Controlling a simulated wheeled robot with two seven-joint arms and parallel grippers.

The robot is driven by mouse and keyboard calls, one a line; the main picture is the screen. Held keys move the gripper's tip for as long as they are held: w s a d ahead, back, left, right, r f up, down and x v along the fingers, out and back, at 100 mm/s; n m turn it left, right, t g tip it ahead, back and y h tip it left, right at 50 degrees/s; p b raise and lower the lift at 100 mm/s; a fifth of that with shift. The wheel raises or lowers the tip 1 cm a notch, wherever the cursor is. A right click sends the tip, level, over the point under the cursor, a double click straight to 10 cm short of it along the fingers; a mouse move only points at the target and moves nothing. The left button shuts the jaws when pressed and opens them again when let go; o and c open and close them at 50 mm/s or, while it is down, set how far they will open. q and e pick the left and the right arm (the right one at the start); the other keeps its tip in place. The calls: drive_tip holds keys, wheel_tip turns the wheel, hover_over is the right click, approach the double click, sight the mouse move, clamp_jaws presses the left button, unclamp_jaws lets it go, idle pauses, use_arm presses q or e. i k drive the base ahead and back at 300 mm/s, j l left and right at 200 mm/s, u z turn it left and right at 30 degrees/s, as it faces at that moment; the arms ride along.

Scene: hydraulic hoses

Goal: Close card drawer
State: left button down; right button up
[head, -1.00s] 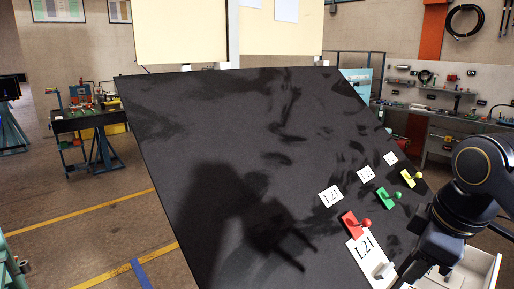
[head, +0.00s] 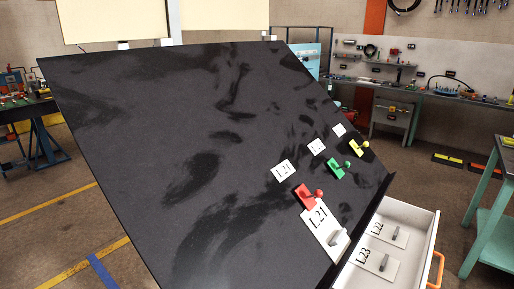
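The white card drawer (head: 433,226) stands open at the lower right, beside the right edge of the black tilted board (head: 190,150). Its orange handle (head: 438,268) is on the right side. Inside lie a card marked L22 (head: 391,231) and a card marked L23 (head: 373,265), each with a grey grip. A larger L21 card (head: 322,230) rests on the board at the red clip (head: 306,196). The drawer's near end is cut off by the frame. Neither of my grippers shows.
A green clip (head: 337,168) and a yellow clip (head: 358,148) sit further up the board, with small white labels beside the clips. A teal table (head: 492,215) stands right of the drawer, with open floor between them. A workbench (head: 440,95) runs along the back wall.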

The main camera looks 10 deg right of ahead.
sight(412, 273)
drive_tip(key=k+l+z, duration=0.2)
drive_tip(key=z, duration=0.2)
drive_tip(key=k+l+z, duration=0.15)
drive_tip(key=l+z, duration=0.2)
drive_tip(key=l, duration=0.15)
drive_tip(key=k+l+z, duration=0.1)
drive_tip(key=l+z, duration=0.3)
